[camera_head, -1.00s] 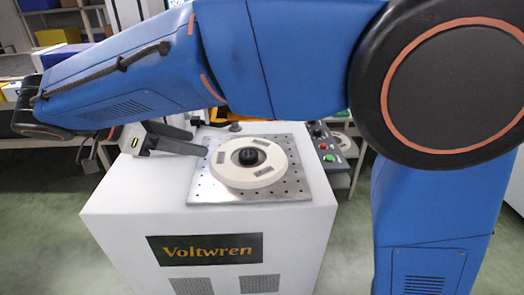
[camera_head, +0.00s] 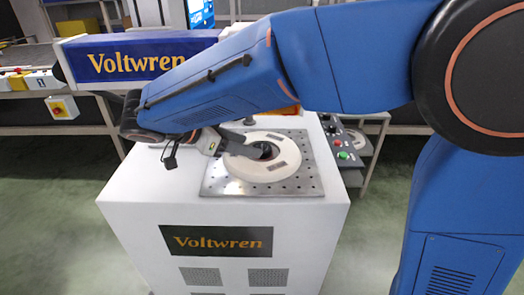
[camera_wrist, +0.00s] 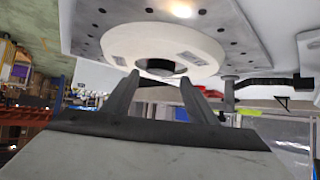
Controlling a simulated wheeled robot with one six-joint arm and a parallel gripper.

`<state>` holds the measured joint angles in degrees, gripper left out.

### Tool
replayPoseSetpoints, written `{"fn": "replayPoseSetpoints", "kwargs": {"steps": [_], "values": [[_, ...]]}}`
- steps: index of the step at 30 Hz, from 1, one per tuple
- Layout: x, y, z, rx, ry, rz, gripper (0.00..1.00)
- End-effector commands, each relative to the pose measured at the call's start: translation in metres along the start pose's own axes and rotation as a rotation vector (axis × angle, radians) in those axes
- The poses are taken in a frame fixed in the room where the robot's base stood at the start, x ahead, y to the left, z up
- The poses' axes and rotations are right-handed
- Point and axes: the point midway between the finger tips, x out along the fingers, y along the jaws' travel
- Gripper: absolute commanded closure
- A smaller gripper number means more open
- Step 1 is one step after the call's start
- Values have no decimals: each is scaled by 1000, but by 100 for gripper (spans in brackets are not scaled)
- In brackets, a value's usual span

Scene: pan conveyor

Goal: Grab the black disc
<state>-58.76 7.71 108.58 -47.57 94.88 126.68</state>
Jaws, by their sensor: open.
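The black disc (camera_head: 268,151) sits in the centre hole of a cream ring (camera_head: 262,177), partly hidden by my gripper in the head view. My gripper (camera_head: 257,145) reaches in from the left over the ring, its fingers close to the disc. In the wrist view, my gripper (camera_wrist: 160,78) is open, with one finger either side of the disc (camera_wrist: 161,69) in the picture. The disc shows there as a dark shape inside the ring (camera_wrist: 165,42). Contact between fingers and disc cannot be made out.
The ring lies on a perforated metal plate (camera_head: 300,177) on top of a white cabinet (camera_head: 135,205). A control panel with coloured buttons (camera_head: 344,146) stands at the cabinet's right. A dark knob-topped post (camera_head: 250,120) stands behind the ring. A blue Voltwren beam (camera_head: 120,58) is behind.

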Motion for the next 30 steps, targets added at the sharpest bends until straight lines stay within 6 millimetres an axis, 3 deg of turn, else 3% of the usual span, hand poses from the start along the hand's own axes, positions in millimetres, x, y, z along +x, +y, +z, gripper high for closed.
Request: {"fn": "replayPoseSetpoints", "kwargs": {"steps": [12,19,24,30], "values": [[47,-1,-3,0,1,2,48],[49,-1,-3,0,0,0,48],[49,-1,-3,0,0,0,82],[49,-1,-3,0,1,0,82]]}}
